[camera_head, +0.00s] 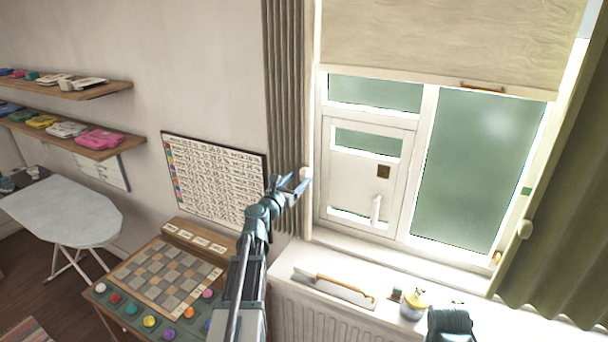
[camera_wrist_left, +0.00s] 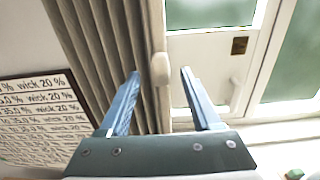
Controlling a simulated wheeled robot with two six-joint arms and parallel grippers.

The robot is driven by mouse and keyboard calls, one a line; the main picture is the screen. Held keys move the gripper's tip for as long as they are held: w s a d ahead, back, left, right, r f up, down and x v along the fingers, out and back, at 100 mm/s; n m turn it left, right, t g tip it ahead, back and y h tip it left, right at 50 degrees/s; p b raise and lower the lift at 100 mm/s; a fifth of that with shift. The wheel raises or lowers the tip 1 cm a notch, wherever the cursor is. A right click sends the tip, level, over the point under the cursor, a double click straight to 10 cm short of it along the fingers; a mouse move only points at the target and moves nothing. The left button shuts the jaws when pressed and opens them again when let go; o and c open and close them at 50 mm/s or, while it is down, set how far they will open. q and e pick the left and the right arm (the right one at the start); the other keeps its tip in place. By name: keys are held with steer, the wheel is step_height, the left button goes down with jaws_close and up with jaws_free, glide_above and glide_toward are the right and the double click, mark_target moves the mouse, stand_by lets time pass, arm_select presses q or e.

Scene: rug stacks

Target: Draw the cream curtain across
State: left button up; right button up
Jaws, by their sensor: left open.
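The cream curtain (camera_head: 285,80) is a gathered beige-grey strip hanging at the left side of the window. A pale rounded knob (camera_head: 305,173) sits at its window-side edge. My left gripper (camera_head: 291,182) is open in front of this edge. In the left wrist view the curtain (camera_wrist_left: 95,55) fills the upper left, and the knob (camera_wrist_left: 160,68) shows between and beyond the two open fingertips (camera_wrist_left: 158,73). No contact with it can be made out. My right gripper does not show.
An olive curtain (camera_head: 565,220) with its own knob (camera_head: 525,229) hangs at the right. A cream blind (camera_head: 450,40) covers the window top. A game table (camera_head: 165,285) stands below left.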

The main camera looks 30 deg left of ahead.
mark_target(302, 175)
arm_select(q)
steer(key=shift+w, duration=2.5)
steer(key=shift+c, duration=0.2)
jaws_close()
